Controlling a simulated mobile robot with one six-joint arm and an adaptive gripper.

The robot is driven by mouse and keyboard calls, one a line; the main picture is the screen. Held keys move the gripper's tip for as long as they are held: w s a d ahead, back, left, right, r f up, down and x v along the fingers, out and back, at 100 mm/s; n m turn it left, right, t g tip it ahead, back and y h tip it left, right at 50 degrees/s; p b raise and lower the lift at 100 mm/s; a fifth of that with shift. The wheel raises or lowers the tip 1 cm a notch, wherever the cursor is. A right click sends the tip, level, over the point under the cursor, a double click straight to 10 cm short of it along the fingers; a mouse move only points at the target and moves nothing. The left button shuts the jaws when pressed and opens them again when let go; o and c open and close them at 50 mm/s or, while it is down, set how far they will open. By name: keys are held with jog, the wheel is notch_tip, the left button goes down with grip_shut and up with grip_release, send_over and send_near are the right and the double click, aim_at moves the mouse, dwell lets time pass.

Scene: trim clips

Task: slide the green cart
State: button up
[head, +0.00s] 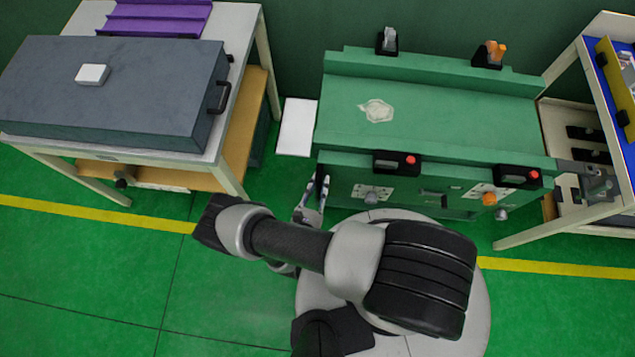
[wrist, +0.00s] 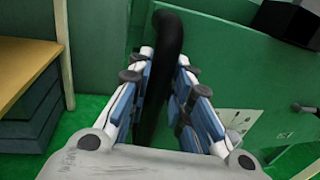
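The green cart (head: 440,120) stands at the back centre, with a flat green top and control boxes along its front edge. In the wrist view its green side panel (wrist: 235,75) fills the right. A black upright handle (wrist: 168,45) at the cart's left front corner rises between the two fingers of my gripper (wrist: 166,62). My gripper (head: 315,188) is at that corner in the head view, its fingers apart, one on each side of the handle. Their gap looks a little wider than the handle; contact is hard to judge. My arm hides part of the cart's lower front.
A white-framed table (head: 235,30) with a grey case (head: 120,110) stands left of the cart. A white panel (head: 297,125) sits in the narrow gap. A shelf rack (head: 560,225) stands close on the right. The green floor (head: 90,260) in front is clear.

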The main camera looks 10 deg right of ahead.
jog(key=o, duration=0.4)
jog(key=shift+s+d, duration=0.25)
jog(key=shift+o, duration=0.3)
jog(key=shift+a, duration=0.1)
jog(key=shift+a, duration=0.15)
jog(key=v, duration=1.1)
jog(key=shift+s+a, duration=0.2)
jog(key=shift+s, duration=0.15)
